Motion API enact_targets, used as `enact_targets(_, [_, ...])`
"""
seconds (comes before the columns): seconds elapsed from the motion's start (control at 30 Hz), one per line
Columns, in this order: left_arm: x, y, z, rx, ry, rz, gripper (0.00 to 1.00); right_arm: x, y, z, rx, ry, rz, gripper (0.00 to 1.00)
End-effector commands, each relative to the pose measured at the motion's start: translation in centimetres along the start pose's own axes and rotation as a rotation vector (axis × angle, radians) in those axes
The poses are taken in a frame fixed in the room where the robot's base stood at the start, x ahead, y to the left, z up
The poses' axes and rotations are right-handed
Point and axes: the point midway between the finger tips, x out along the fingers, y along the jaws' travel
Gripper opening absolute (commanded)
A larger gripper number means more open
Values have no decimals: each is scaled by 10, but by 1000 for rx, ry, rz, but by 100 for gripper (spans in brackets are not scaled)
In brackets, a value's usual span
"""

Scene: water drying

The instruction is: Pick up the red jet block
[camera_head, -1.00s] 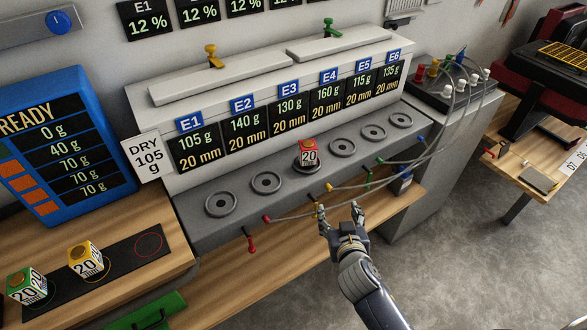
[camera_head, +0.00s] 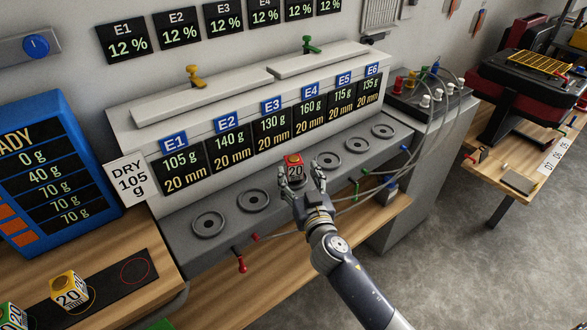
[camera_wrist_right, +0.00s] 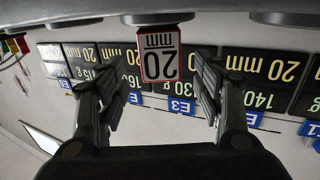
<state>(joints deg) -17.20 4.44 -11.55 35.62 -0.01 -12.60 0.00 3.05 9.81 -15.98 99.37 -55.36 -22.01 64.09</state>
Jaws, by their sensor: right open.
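The red jet block (camera_head: 293,168) has a red top and a white face marked "20 mm". It sits on the grey bench shelf, in the row of round pads below the displays. My right gripper (camera_head: 301,175) is open at the block, with a finger towards each side. In the right wrist view, which is upside down, the block (camera_wrist_right: 160,54) stands between the two spread fingers (camera_wrist_right: 157,85), with gaps on both sides. Whether the block's sides lie fully inside the fingers is hard to tell. My left gripper is not in view.
A round pad (camera_head: 253,199) lies left of the block and another (camera_head: 328,160) right of it. Small coloured levers, including a red one (camera_head: 241,263), and grey hoses run along the shelf front. A yellow block (camera_head: 69,290) stands on a dark mat (camera_head: 111,282) at lower left.

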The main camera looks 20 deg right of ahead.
Motion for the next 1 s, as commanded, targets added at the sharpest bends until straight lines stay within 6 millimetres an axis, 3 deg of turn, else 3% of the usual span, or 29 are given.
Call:
enact_targets(0.5, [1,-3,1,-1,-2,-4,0,50,-1,2,-1,0,-1,62])
enact_targets(0.8, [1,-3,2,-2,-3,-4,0,54,-1,2,0,-1,0,62])
enact_targets(0.87, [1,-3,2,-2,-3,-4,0,54,-1,2,0,-1,0,50])
enact_targets(1.0, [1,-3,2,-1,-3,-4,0,54,-1,2,0,-1,0,19])
